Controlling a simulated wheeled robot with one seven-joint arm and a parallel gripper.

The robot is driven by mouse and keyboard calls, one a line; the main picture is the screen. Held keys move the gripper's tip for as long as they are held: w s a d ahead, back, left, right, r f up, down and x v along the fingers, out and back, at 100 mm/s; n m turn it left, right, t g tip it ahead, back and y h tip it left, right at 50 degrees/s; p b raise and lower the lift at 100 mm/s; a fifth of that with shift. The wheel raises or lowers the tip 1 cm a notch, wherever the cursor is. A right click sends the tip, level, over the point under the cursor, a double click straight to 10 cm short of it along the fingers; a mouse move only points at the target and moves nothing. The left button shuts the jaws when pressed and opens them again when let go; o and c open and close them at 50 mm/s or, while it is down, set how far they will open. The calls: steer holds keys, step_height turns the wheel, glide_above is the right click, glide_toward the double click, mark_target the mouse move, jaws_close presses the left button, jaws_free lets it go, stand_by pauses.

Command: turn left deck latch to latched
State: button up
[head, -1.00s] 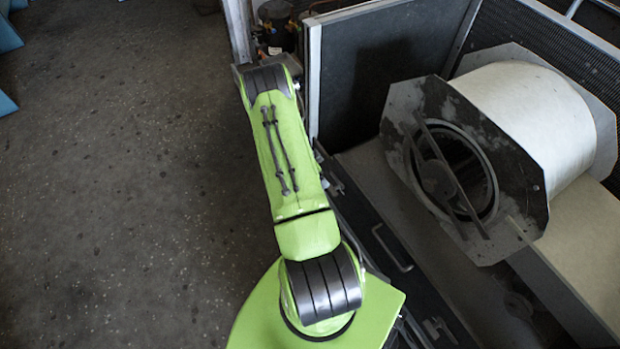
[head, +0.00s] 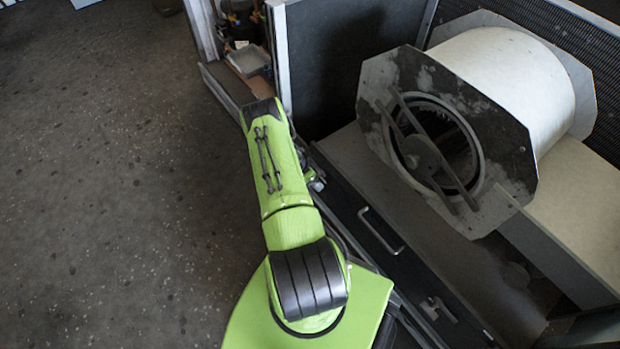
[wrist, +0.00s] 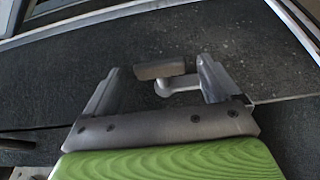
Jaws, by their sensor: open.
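In the wrist view a grey metal latch (wrist: 165,71) with a short bar and a rounded pivot stands on a dark panel. My gripper (wrist: 159,68) is open, with one finger on each side of the latch; the fingers appear apart from it. Whether they are level with the bar in height, I cannot tell. The bar lies roughly crosswise between the fingers. In the head view my gripper is hidden behind my green arm. A small metal part (head: 316,183) shows beside the arm at the deck edge; I cannot tell whether it is this latch.
The dark deck strip carries a pull handle (head: 383,232) and a second latch (head: 436,308) nearer the bottom. A blower drum (head: 500,85) with octagonal plates stands to the right. An upright panel (head: 335,70) rises at the back. Open floor (head: 110,200) lies to the left.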

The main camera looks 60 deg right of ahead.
steer(key=c, duration=1.5)
steer(key=shift+r, duration=0.1)
